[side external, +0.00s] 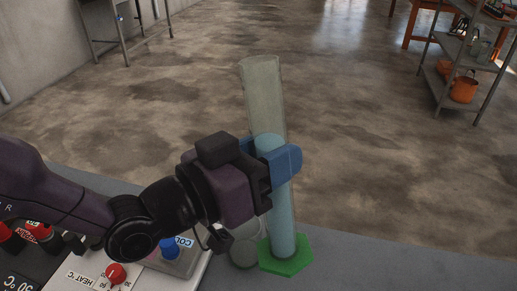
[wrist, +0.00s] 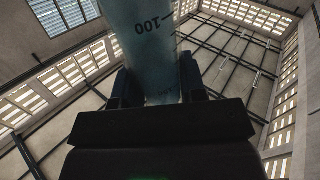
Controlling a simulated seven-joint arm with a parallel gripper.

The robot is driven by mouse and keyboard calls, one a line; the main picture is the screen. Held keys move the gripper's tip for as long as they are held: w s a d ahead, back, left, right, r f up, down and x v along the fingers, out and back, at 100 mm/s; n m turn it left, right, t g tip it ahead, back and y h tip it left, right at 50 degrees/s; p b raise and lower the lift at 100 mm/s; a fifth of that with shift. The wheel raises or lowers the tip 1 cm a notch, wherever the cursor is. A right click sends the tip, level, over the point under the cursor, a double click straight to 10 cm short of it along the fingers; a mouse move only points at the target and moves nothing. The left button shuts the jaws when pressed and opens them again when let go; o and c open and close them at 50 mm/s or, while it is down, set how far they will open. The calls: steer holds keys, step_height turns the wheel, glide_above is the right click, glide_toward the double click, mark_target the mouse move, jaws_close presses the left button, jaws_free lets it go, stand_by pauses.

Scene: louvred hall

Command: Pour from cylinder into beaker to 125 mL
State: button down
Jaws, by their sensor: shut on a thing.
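A tall clear graduated cylinder (side external: 263,93) with a green hexagonal base (side external: 286,262) stands at the table edge, leaning very slightly to the left in the side view. It holds blue liquid up to a little above my gripper. My gripper (side external: 276,162) is shut on the cylinder, with its blue fingers around the tube. In the wrist view the cylinder (wrist: 143,42) rises between the fingers, and a "100" mark shows on it. A clear round glass vessel (side external: 244,248), possibly the beaker, is partly hidden behind my gripper, left of the green base. Its contents and markings cannot be read.
A hot-plate-like device with red and blue knobs (side external: 116,273) and labels sits at the lower left, under my arm. The grey table (side external: 370,266) is clear to the right. A metal shelf (side external: 455,75) stands far back on the floor.

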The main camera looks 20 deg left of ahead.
mark_target(292, 252)
steer(key=n, duration=0.1)
steer(key=s+d+f+n, duration=0.1)
steer(key=n, duration=0.1)
steer(key=d+n, duration=0.1)
steer(key=shift+s+d+f+n, duration=0.15)
steer(key=shift+s+f+n, duration=0.2)
steer(key=shift+n, duration=0.05)
steer(key=f+n, duration=0.2)
steer(key=s+d+f+n, duration=0.1)
steer(key=f+n, duration=0.1)
steer(key=f, duration=0.1)
steer(key=f+n, duration=0.3)
steer(key=shift+s+d, duration=0.2)
steer(key=shift+d, duration=0.2)
steer(key=shift+s+f+n, duration=0.1)
steer(key=shift+f+n, duration=0.3)
steer(key=shift+n, duration=0.1)
steer(key=shift+f, duration=0.1)
steer(key=shift+f+n, duration=0.4)
steer(key=shift+f, duration=0.35)
